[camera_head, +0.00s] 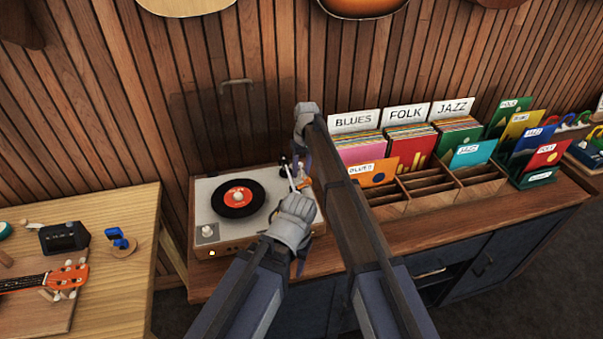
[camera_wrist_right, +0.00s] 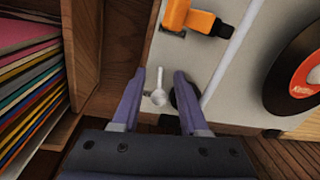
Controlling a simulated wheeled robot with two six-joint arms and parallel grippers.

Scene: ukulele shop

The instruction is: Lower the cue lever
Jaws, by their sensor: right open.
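The turntable (camera_head: 262,188) stands on the left end of the wooden counter with a black record with an orange-red label (camera_head: 238,198) on it. In the right wrist view, the small silver cue lever (camera_wrist_right: 158,97), with a round knob, lies between my right gripper's (camera_wrist_right: 159,78) open fingers. A gap shows on both sides, so they are not closed on it. The white tonearm (camera_wrist_right: 231,48) runs just right of them, beside an orange part (camera_wrist_right: 190,18). In the head view, my right arm hides much of the lever area. My left arm's wrist covers the turntable's front right corner; its fingers are mostly hidden.
Record bins with BLUES (camera_head: 354,121), FOLK and JAZZ signs stand close to the right of the turntable. A wooden divider (camera_wrist_right: 82,45) flanks the right gripper. A wooden table (camera_head: 128,210) with an orange ukulele (camera_head: 40,280) is at the left. A slatted wall rises behind.

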